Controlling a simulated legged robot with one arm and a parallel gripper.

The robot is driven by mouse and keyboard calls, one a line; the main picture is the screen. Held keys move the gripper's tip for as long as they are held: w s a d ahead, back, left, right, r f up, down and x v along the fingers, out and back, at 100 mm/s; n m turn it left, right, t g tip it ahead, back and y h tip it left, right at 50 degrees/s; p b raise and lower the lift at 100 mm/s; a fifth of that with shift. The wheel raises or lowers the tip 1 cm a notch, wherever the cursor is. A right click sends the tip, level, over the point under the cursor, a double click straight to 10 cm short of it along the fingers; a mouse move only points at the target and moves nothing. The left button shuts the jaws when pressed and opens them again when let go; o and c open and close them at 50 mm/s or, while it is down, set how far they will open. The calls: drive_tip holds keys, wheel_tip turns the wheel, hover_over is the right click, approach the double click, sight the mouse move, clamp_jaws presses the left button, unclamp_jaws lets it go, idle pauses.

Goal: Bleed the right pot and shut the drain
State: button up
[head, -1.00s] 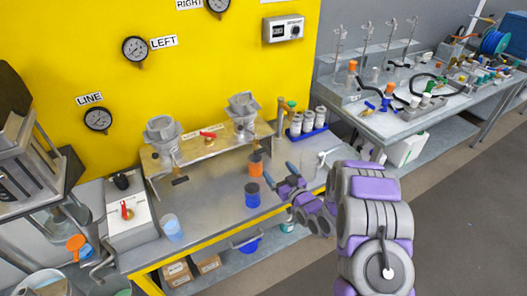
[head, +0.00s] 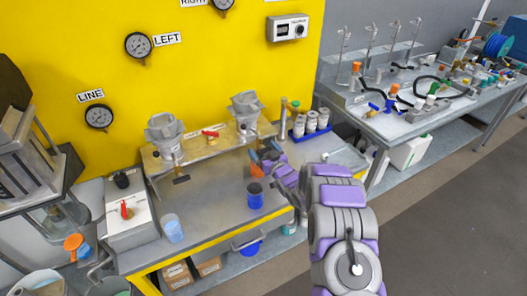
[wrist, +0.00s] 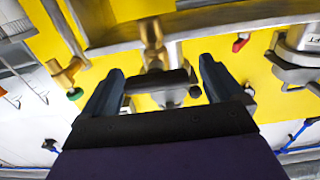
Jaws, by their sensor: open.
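The right pot (head: 245,108) is a grey metal pot on the raised shelf above the bench, in the head view. The left pot (head: 164,132) stands to its left, with a dark T-handle (head: 181,179) below. My gripper (head: 266,154) is open just below the shelf edge, under the right pot. In the wrist view, which looks inverted, a black bar handle (wrist: 155,80) lies between the open fingers, with a brass fitting (wrist: 152,35) by it. I cannot tell whether the fingers touch it. The gripper hides the handle in the head view.
A red lever (head: 210,133) is on the shelf between the pots. White canisters (head: 311,122) stand to the right. Gauges, including LEFT (head: 138,45), hang on the yellow wall.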

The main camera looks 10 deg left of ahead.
drive_tip(key=shift+w+d, duration=0.1)
drive_tip(key=shift+d, duration=0.1)
drive_tip(key=shift+a, duration=0.1)
drive_tip(key=c, duration=1)
drive_tip(key=n, duration=0.5)
drive_tip(key=shift+n, duration=0.4)
drive_tip(key=n+b, duration=0.1)
drive_tip(key=n, duration=0.2)
drive_tip(key=n+b, duration=0.2)
drive_tip(key=shift+a+f+n+b, duration=0.15)
drive_tip(key=shift+n+b, duration=0.15)
drive_tip(key=shift+n, duration=0.1)
drive_tip(key=shift+s+a+n, duration=0.1)
drive_tip(key=shift+s+n, duration=0.1)
drive_tip(key=shift+n, duration=0.1)
drive_tip(key=o, duration=1)
